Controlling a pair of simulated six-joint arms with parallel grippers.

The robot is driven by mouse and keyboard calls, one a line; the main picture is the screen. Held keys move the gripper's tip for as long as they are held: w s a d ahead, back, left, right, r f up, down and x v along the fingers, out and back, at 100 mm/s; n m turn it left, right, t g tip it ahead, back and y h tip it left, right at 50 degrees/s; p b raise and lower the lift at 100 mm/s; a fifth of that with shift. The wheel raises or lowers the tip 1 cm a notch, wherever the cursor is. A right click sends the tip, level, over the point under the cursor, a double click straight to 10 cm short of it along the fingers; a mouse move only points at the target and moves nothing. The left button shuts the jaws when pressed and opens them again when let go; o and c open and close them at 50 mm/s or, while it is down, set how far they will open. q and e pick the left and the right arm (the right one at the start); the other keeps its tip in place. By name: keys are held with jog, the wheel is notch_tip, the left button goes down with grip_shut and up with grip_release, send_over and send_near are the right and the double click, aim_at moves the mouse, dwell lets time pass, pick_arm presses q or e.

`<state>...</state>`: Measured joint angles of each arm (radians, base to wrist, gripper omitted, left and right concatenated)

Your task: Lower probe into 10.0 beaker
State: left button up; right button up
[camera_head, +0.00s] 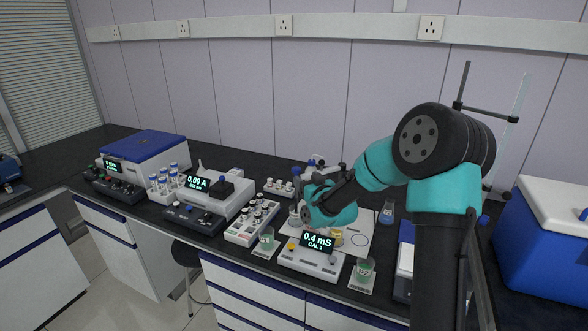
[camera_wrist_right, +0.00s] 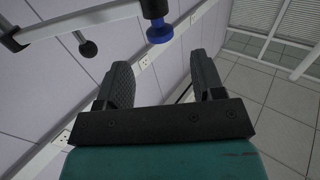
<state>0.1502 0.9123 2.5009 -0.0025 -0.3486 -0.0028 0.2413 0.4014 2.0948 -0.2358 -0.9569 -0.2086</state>
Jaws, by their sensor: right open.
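A beaker with pale green liquid (camera_head: 267,238) stands left of the conductivity meter (camera_head: 312,258), which reads "0.4 mS CAL 1". Another green-liquid beaker (camera_head: 364,267) stands on a pad to its right. Their labels are too small to read, so I cannot tell which is 10.0. My right gripper (camera_wrist_right: 158,72) is open and empty between its fingers; in the head view its teal body (camera_head: 328,208) hangs over the bench behind the meter. A dark rod with a blue end (camera_wrist_right: 159,30) is beyond the fingertips in the wrist view; I cannot tell whether it is the probe. My left gripper is out of view.
A vial rack (camera_head: 252,221) and a device reading "0.00 A" (camera_head: 213,196) stand left. A blue cooler box (camera_head: 540,250) and stand rods (camera_head: 462,85) are at the right.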

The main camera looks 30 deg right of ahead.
aim_at(294, 168)
jog(key=w, duration=0.9)
jog(key=shift+w+d, duration=0.25)
jog(key=shift+w, duration=0.05)
jog(key=shift+c, duration=0.3)
grip_shut()
